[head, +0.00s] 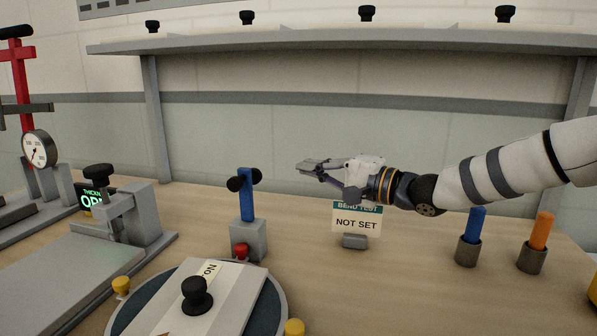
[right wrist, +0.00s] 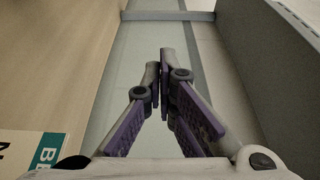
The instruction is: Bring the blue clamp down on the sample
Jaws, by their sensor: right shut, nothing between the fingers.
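The blue clamp (head: 247,200) stands upright on a grey block (head: 250,238), with a black cross knob at its top and a red part at the block's front. In front of it a light grey plate (head: 228,303) lies on a round dark disc (head: 268,308). The plate carries a black knob and a partly hidden label; I cannot tell whether a separate sample lies there. My right gripper (head: 308,170) is shut and empty, in the air right of the clamp's top and apart from it. Its fingers also show in the right wrist view (right wrist: 166,75). My left gripper is out of view.
A "NOT SET" sign (head: 357,222) stands below my right wrist. Blue (head: 474,225) and orange (head: 541,232) rods stand in cups at the right. A grey fixture (head: 140,215) and dial gauge (head: 39,149) are at the left. A shelf (head: 330,42) spans the back.

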